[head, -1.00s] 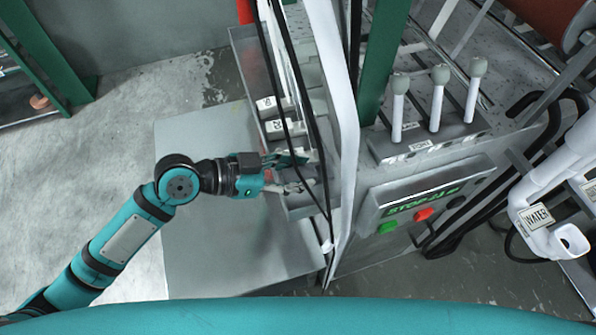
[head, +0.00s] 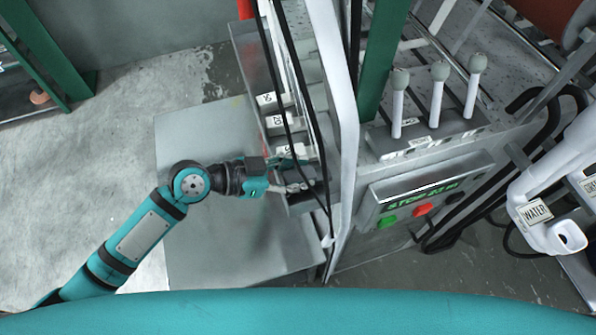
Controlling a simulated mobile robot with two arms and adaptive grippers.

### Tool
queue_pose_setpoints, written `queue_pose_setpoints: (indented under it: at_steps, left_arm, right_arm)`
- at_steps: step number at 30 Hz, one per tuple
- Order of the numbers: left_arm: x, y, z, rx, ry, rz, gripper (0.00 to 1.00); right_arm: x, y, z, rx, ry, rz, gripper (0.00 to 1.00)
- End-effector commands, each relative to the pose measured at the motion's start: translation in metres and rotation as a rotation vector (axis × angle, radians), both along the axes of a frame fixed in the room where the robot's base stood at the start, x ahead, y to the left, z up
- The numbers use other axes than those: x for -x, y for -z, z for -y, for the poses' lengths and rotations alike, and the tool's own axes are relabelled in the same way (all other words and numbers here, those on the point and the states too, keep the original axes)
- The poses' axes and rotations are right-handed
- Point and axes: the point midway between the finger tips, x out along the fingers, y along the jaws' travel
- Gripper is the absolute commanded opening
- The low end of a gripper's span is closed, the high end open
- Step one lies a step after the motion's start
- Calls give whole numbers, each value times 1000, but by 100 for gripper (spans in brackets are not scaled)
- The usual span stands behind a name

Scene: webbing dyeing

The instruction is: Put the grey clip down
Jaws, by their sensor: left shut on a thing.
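My left gripper (head: 292,178) reaches in from the left over the near end of a narrow grey compartment rack (head: 300,208) on the machine's side. Its fingers are shut on a small grey thing, apparently the grey clip. The clip is hard to tell apart from the fingers and the grey rack, so I cannot tell whether it touches the rack. My right gripper is not in view.
Labelled compartments (head: 272,99) run away behind the gripper. Dark cables (head: 296,80) and a white upright post (head: 345,130) stand close to its right. The control panel (head: 425,195) and several levers (head: 438,95) are farther right. A grey platform (head: 225,255) lies below.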

Motion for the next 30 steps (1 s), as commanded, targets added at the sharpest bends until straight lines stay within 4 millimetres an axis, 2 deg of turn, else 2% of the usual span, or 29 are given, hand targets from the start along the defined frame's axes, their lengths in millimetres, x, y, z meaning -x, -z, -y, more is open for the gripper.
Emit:
queue_pose_setpoints:
  at_steps: [8, 9, 14, 30]
  left_arm:
    - [0, 6, 0, -2, 0, -1, 2]
    - [0, 6, 0, -2, 1, -2, 37]
    - [0, 7, -1, -4, -1, -3, 58]
    - [-1, 9, -3, -8, -4, -3, 58]
  right_arm:
    - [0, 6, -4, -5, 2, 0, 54]
    - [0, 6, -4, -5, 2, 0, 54]
    - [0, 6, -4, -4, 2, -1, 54]
    - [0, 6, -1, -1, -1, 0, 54]
